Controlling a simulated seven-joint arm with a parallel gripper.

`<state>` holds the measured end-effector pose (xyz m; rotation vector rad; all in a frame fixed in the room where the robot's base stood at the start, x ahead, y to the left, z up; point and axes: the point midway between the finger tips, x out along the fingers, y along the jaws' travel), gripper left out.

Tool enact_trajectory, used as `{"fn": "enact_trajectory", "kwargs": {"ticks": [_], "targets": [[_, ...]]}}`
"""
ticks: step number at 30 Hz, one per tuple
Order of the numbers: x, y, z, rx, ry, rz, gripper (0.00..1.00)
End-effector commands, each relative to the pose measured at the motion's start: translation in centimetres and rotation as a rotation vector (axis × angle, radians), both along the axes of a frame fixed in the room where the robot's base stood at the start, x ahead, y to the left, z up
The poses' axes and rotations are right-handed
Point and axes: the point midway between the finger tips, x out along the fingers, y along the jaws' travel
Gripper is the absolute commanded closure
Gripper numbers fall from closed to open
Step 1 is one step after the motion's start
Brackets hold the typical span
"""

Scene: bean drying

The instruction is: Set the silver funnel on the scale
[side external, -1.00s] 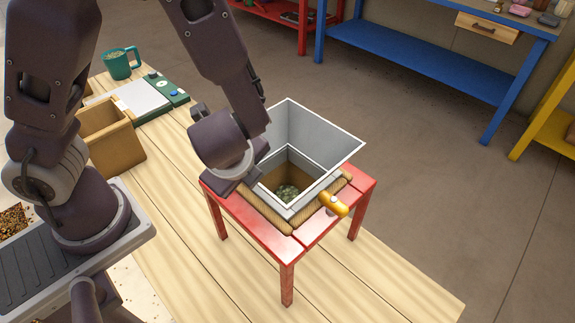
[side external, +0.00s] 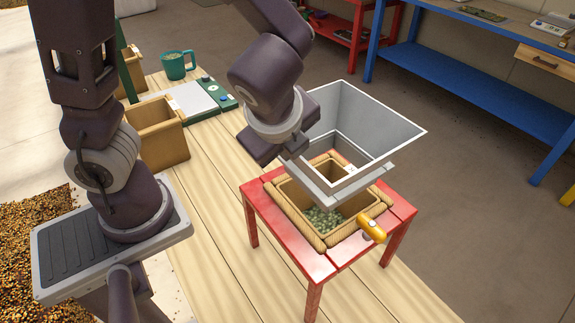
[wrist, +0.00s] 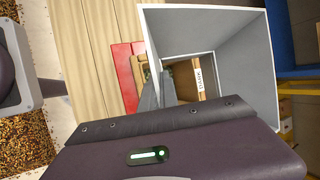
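The silver funnel (side external: 368,115) is a square, wide-mouthed hopper. It hangs upright, a little above the wooden box of green beans (side external: 322,219) on the red stool (side external: 320,266). My gripper (side external: 300,168) is shut on the funnel's left side, low on the wall; the exact grip is partly hidden by the hand. In the wrist view the funnel (wrist: 245,60) fills the right half, with a grey finger (wrist: 151,95) against its left wall. The scale (side external: 196,99), green with a pale plate, lies behind and left on the wooden table. Its plate looks empty.
A green mug (side external: 177,66) stands just behind the scale. A wooden box (side external: 158,135) sits in front of the scale's left side. A yellow-handled tool (side external: 371,228) is at the stool's right edge. Bare table (side external: 220,180) lies between stool and scale.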

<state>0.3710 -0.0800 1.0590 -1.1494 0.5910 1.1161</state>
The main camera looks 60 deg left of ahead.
Motion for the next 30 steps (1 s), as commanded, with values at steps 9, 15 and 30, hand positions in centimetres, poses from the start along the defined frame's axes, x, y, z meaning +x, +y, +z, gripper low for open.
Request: {"fn": "enact_trajectory", "kwargs": {"ticks": [9,15,30], "targets": [[0.0,0.0,0.6,0.000,0.000,0.000,1.00],[0.7,-1.3,0.7,-0.001,-0.002,-0.183,1.00],[1.6,-16.0,-0.4,-0.008,0.002,-0.942,1.00]]}}
